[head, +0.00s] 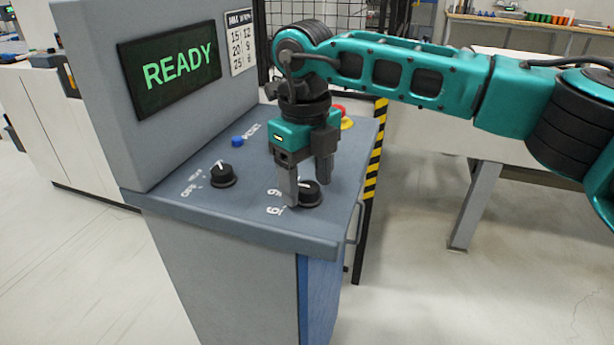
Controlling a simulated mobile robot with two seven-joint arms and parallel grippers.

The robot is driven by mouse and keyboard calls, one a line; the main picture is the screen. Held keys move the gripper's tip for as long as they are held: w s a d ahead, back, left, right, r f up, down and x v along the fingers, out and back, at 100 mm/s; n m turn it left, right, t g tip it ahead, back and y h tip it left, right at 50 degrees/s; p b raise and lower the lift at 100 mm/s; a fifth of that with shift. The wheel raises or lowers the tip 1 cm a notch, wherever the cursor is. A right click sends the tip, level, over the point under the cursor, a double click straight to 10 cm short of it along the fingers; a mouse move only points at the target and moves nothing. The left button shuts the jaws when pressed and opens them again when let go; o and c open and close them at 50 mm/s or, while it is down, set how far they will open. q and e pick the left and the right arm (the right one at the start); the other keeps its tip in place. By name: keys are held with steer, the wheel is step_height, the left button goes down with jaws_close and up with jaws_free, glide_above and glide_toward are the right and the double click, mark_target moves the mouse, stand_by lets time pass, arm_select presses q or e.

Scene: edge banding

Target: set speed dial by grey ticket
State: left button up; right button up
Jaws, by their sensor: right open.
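The speed dial (310,195) is a black knob at the right of the grey-blue console top, with the marks 6 and 9 visible to its left. My right gripper (309,192) points down at this dial with its jaws open, one finger on each side of it; I cannot tell whether they touch it. The dial's pointer and its other marks are partly hidden by the fingers. A printed chart (240,42) with rows 15 12, 20 9 and 25 6 is on the upright panel. No grey ticket can be made out. My left gripper is not in view.
The screen (170,68) reads READY in green. A second black knob (223,175) marked OFF and a blue button (238,141) are left of my gripper. A red and yellow stop button (341,116) is behind it. A striped post (375,150) stands beside the console.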

mark_target(305, 187)
step_height(305, 187, up, 13)
steer(key=shift+s+a+p, duration=0.15)
steer(key=shift+p, duration=0.15)
steer(key=shift+f, duration=0.1)
stand_by(0.4)
